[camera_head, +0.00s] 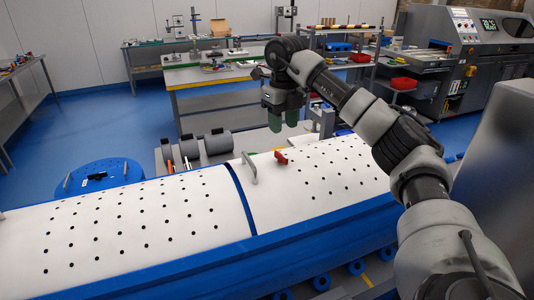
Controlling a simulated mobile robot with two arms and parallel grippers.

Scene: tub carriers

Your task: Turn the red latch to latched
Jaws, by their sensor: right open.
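The red latch (281,157) is a small piece on the top of a white, hole-dotted curved cover (330,190), near its far edge. A light grey handle (249,167) stands just left of it. My right gripper (283,121) points down above and beyond the latch in the picture, clear of it. It is open and its green fingers hold nothing. The latch is too small to tell whether it is turned to latched. My left gripper is out of view.
A second white cover (130,225) lies to the left, past a dark blue seam. Grey cylinders (217,143) sit behind the covers. A round blue lid (98,178) is at the left. Workbenches (210,77) and a grey machine (460,60) stand farther back. Blue floor is open at the left.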

